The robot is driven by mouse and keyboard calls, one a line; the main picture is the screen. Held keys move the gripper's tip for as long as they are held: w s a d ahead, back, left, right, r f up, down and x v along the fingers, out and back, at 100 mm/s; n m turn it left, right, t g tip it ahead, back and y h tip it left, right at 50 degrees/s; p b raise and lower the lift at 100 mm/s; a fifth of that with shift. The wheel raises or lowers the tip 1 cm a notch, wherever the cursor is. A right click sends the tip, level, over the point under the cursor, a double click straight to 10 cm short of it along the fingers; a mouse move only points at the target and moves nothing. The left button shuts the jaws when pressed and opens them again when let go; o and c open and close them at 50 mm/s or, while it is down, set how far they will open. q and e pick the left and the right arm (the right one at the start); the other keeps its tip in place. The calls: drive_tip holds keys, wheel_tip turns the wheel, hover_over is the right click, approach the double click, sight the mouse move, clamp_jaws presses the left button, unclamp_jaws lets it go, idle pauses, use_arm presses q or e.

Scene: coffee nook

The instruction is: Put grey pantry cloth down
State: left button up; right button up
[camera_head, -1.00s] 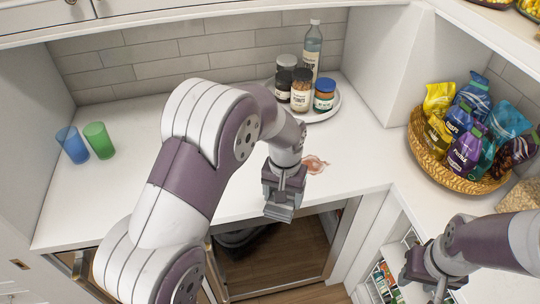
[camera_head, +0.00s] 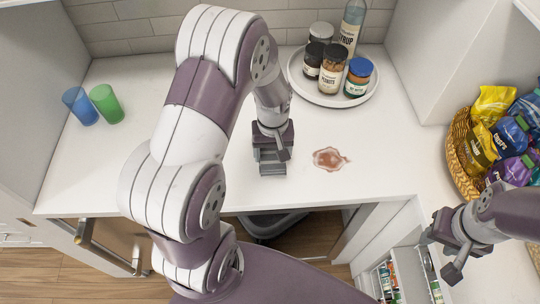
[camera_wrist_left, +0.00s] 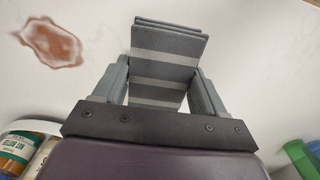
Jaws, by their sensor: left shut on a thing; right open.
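The grey pantry cloth (camera_wrist_left: 165,60) is a folded grey piece with lighter stripes. My left gripper (camera_head: 271,165) is shut on it, and the cloth (camera_head: 270,160) shows below the jaws over the white counter in the head view. In the left wrist view the cloth sits between the two fingers of my left gripper (camera_wrist_left: 160,85). I cannot tell whether it touches the counter. My right gripper (camera_head: 440,255) is open and empty at the lower right, near the shelves below the counter.
A brown spill (camera_head: 330,158) lies right of my left gripper. A round white tray (camera_head: 335,98) holds jars and a bottle. A blue cup (camera_head: 80,106) and a green cup (camera_head: 106,103) stand at the left. A basket (camera_head: 460,160) of snack bags stands at the right. Counter between cups and arm is clear.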

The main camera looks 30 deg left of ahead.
sight(269, 161)
use_arm(q)
drive_tip(key=f, duration=0.2)
drive_tip(key=f+p, duration=0.1)
drive_tip(key=f, duration=0.1)
drive_tip(key=shift+s+a, duration=0.35)
drive_tip(key=shift+a, duration=0.05)
drive_tip(key=shift+w+f, duration=0.2)
drive_tip(key=shift+w, duration=0.05)
drive_tip(key=shift+f, duration=0.15)
drive_tip(key=o, duration=0.9)
drive_tip(key=shift+s, duration=0.15)
drive_tip(key=shift+o, duration=0.2)
use_arm(e)
drive_tip(key=shift+s+r, duration=0.3)
drive_tip(key=shift+r, duration=0.2)
drive_tip(key=shift+r, duration=0.1)
